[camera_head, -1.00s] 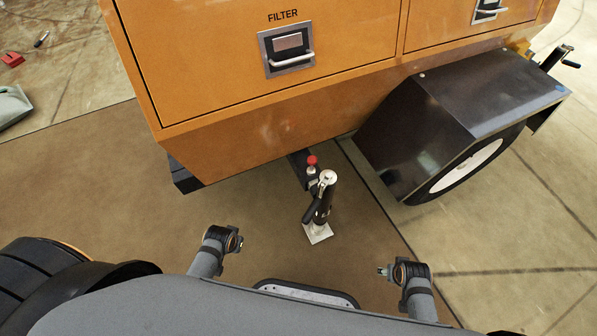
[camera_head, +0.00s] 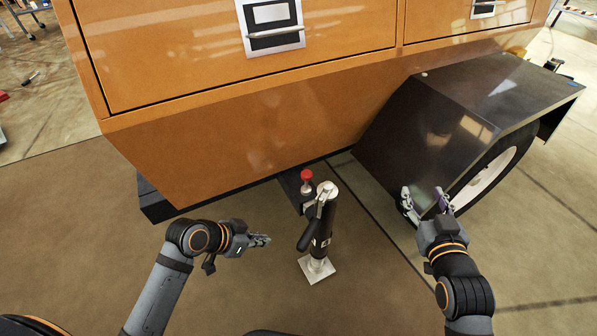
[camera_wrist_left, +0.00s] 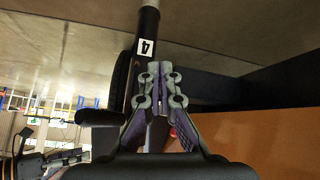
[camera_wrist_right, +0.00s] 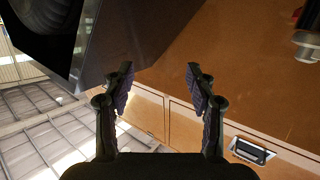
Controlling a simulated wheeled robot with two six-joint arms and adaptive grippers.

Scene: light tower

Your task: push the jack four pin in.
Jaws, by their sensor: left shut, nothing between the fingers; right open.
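The jack (camera_head: 321,225) stands upright under the orange cabinet's lower edge, on a square foot plate (camera_head: 317,268). A red-knobbed pin (camera_head: 306,177) sits beside the jack's top, on the bracket behind it. In the left wrist view the jack tube (camera_wrist_left: 148,40) carries a label "4", and a bit of red shows behind the fingers. My left gripper (camera_head: 268,240) is shut and empty, to the left of the jack and apart from it.
The orange cabinet (camera_head: 250,130) overhangs behind the jack. The black wheel guard (camera_head: 440,130) and wheel (camera_head: 490,175) stand to the right. The floor in front of the jack is clear.

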